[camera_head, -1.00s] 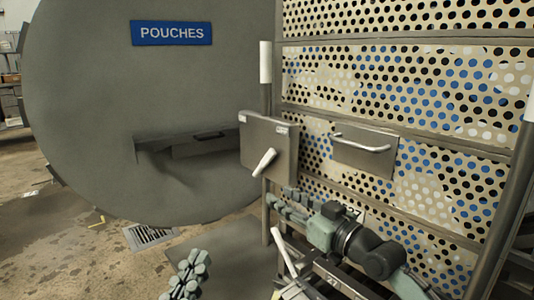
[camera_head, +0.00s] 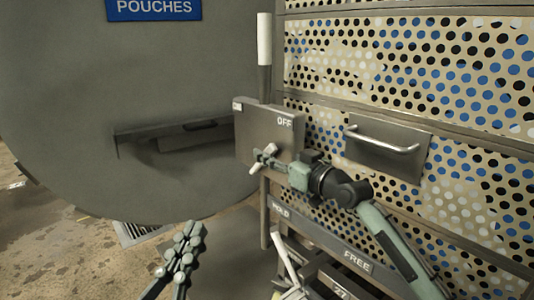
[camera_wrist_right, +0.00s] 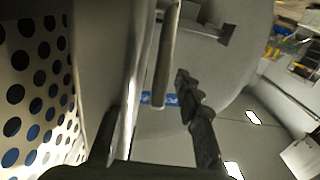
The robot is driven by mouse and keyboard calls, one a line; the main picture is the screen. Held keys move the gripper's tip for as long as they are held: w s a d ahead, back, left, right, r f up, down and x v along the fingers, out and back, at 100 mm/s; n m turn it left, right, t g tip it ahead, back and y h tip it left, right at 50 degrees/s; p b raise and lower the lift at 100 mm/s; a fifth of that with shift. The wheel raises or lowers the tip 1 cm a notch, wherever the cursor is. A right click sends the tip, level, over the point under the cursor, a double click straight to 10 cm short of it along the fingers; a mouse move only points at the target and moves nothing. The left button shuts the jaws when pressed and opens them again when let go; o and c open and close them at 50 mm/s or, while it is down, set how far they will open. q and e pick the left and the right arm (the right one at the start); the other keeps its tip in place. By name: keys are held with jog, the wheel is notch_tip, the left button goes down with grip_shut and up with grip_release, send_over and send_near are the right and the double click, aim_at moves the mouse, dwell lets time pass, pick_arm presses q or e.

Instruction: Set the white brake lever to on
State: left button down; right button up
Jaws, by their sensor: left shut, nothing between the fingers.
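The white brake lever (camera_head: 268,151) is on a grey plate (camera_head: 258,137) marked OFF at its right and with a small label at its left. It is partly hidden by my right gripper (camera_head: 268,162), whose fingers are at the lever. I cannot tell if they touch it. In the right wrist view the right gripper's fingers (camera_wrist_right: 160,115) stand apart, with a grey bar between and beyond them. My left gripper (camera_head: 192,232) is shut and empty, low in the head view, left of the plate and away from it.
A second white lever (camera_head: 286,250) stands below, by the HOLD and FREE labels. A white-topped post (camera_head: 264,40) rises behind the plate. The grey round door (camera_head: 120,90) fills the left.

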jog(key=shift+w+a, duration=0.45)
jog(key=shift+w, duration=0.1)
grip_shut()
